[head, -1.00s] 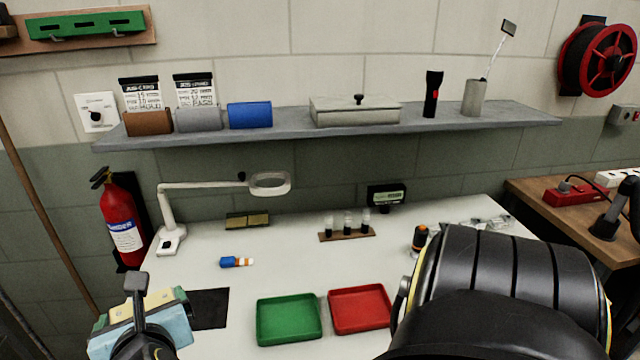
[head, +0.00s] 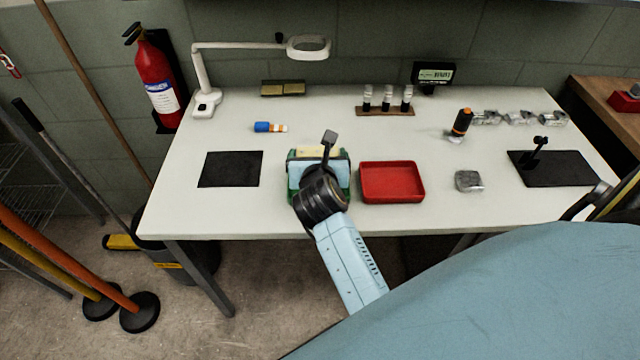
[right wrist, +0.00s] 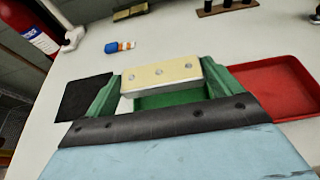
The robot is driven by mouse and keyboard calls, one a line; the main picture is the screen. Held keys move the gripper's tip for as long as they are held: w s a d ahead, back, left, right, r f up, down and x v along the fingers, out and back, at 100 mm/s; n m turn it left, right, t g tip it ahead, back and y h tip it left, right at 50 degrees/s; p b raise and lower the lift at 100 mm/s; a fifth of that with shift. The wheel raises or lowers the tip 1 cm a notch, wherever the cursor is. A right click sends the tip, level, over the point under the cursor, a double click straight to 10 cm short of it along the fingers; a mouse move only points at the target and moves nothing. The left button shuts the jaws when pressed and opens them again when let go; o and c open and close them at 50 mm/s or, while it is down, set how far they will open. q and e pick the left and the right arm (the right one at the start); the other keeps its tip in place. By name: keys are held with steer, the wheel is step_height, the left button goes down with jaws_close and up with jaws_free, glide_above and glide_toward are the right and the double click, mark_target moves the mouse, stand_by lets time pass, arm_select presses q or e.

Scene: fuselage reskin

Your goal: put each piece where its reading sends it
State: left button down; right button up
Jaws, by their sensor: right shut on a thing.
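My right gripper (head: 319,166) is over the green tray (right wrist: 150,101). It is shut on a cream block with three round dots (right wrist: 160,76), held crosswise between green fingers in the right wrist view. The gripper hides most of the tray in the head view, and I cannot tell if the block touches it. A red tray (head: 392,183) beside it is empty. A grey, shiny lump (head: 468,181) lies right of the red tray. Several similar lumps (head: 518,118) lie at the back right. A small display (head: 435,75) stands at the back. My left gripper is not in view.
A black mat (head: 231,169) lies bare at the left. Another (head: 570,170) bears a small black stand (head: 537,150). A vial rack (head: 385,111), an orange-black tool (head: 461,123), a blue-orange item (head: 268,127) and a magnifier lamp (head: 205,101) stand or lie farther back.

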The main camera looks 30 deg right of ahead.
step_height(320, 180, down, 6)
steer(key=shift+d+f+b, duration=0.1)
steer(key=shift+f+b, duration=0.05)
steer(key=shift+b, duration=0.75)
step_height(320, 180, down, 3)
steer(key=shift+f+b, duration=0.2)
steer(key=shift+b, duration=0.45)
steer(key=shift+r, duration=0.1)
steer(key=o, duration=0.6)
steer(key=shift+f, duration=0.2)
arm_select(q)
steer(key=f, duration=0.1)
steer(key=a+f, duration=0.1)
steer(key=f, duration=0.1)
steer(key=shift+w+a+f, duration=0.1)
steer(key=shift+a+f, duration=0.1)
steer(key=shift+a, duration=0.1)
arm_select(e)
steer(key=shift+o, duration=0.9)
